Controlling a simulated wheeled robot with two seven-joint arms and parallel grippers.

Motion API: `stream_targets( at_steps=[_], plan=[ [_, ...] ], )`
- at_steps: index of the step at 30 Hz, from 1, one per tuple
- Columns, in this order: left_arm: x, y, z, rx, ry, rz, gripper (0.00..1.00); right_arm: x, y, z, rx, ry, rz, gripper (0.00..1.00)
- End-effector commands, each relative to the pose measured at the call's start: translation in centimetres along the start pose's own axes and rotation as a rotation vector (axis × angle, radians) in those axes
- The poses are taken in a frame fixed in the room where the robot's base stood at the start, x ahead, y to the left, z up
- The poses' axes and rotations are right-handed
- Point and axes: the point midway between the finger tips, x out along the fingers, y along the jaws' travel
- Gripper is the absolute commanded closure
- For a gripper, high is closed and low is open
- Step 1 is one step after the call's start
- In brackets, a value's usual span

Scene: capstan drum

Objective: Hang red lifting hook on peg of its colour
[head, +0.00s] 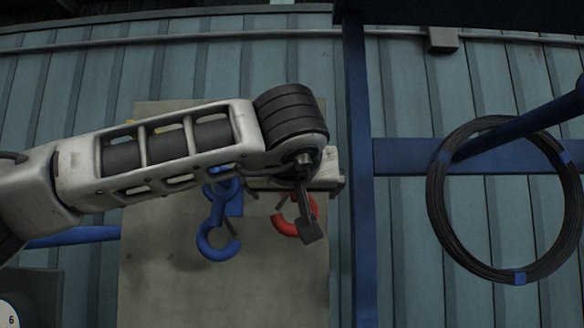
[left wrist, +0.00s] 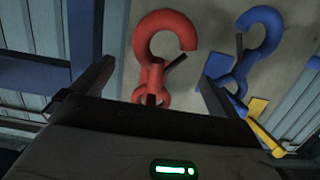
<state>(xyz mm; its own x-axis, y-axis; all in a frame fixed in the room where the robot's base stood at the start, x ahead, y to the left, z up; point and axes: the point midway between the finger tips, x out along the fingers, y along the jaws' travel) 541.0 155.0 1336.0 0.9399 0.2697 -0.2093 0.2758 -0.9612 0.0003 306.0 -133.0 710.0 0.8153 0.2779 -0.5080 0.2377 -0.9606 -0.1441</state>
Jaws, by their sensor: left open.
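The red lifting hook (head: 287,226) is at the grey-beige board, partly hidden behind my left gripper (head: 311,236) in the head view. In the left wrist view the red hook (left wrist: 146,46) shows upside down, its shank between my two open fingers. The fingers look apart from it, and how deep it sits between them I cannot tell. A dark peg (left wrist: 176,61) shows beside the red hook's shank. The blue hook (head: 207,232) hangs to the left of the red one, and it also shows in the left wrist view (left wrist: 269,38). My right gripper is out of view.
The board (head: 150,275) stands before a ribbed blue-green wall. A blue post (head: 359,200) rises just right of it. A coil of black cable (head: 436,212) hangs on a blue bar further right. A yellow part (left wrist: 258,106) shows beside the blue hook.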

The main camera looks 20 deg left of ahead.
Motion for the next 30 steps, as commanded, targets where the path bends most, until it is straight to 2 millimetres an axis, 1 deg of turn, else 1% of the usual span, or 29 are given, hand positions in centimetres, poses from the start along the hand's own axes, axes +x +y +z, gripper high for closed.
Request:
stream_targets(
  at_steps=[2, 9, 15, 18, 21, 24, 30],
  plan=[
    [-1.6, 0.0, 0.1, 0.000, 0.006, 0.003, 0.00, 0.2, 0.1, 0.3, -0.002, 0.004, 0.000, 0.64],
    [-7.6, 0.0, -0.1, 0.001, 0.009, 0.004, 0.00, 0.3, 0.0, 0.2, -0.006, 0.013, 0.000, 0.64],
    [-11.8, 0.0, -0.2, 0.000, 0.009, 0.002, 0.00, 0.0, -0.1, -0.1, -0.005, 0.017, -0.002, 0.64],
    [-13.2, 0.0, -0.2, -0.001, 0.008, 0.001, 0.00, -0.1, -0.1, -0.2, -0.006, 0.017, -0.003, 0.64],
    [-14.1, 0.0, -0.2, -0.001, 0.007, 0.002, 0.00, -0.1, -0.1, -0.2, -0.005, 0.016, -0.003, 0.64],
    [-14.4, 0.0, -0.1, 0.000, 0.006, 0.001, 0.00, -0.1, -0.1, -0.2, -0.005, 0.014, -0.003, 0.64],
    [-14.5, 0.0, -0.1, -0.001, 0.006, 0.001, 0.00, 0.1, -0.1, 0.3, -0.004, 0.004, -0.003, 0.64]
  ],
)
